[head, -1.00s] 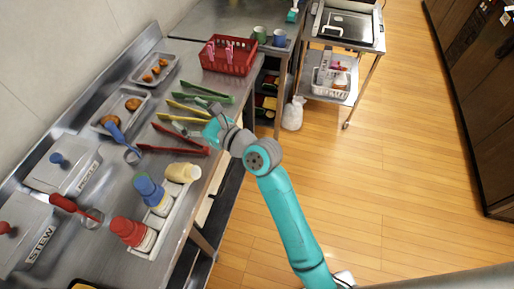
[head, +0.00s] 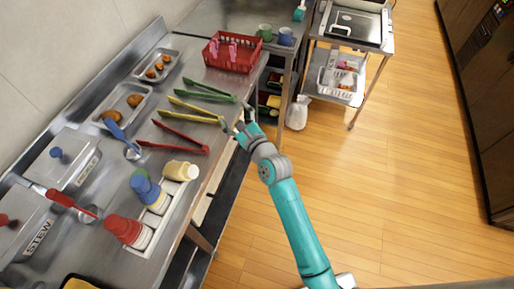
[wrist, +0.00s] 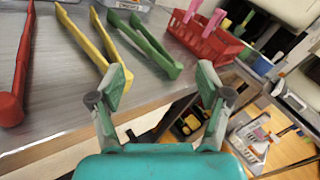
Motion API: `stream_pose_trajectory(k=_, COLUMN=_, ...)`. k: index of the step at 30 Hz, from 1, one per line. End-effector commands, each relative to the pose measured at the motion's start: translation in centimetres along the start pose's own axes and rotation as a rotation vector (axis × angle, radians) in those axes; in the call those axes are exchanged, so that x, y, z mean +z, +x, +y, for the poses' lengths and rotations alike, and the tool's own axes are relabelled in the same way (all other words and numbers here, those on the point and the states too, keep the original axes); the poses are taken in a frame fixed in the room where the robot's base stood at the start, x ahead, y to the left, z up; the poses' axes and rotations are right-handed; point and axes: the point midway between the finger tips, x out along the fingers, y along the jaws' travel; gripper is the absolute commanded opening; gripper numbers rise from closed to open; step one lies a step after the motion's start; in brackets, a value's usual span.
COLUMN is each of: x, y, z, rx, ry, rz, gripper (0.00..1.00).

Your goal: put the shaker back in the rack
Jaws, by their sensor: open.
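A shaker rack (head: 158,228), a pale narrow tray, lies along the table's front edge in the head view. A red shaker (head: 124,231), a blue shaker (head: 148,192) and a cream shaker (head: 180,171) stand at it, near to far. My gripper (head: 241,127) is open and empty by the table's front edge, beyond the rack and near the tongs. The wrist view shows its fingers (wrist: 163,82) apart, with no shaker in sight.
Red tongs (head: 178,140), yellow tongs (head: 196,111) and green tongs (head: 208,91) lie beside my gripper. A red basket (head: 232,55) stands farther back. Lidded pans (head: 65,158) and ladles line the wall side. The floor at right is clear.

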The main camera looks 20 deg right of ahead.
Motion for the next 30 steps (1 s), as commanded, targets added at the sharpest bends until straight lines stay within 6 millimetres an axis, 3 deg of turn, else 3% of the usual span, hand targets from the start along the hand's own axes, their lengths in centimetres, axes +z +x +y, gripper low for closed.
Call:
stream_pose_trajectory(k=21, x=-12.0, y=-3.9, z=-0.1, rx=-0.164, ry=-0.212, rz=0.097, gripper=0.77)
stream_pose_trajectory(k=30, x=-15.1, y=-5.7, z=0.6, rx=-0.189, ry=-0.26, rz=0.115, gripper=0.77)
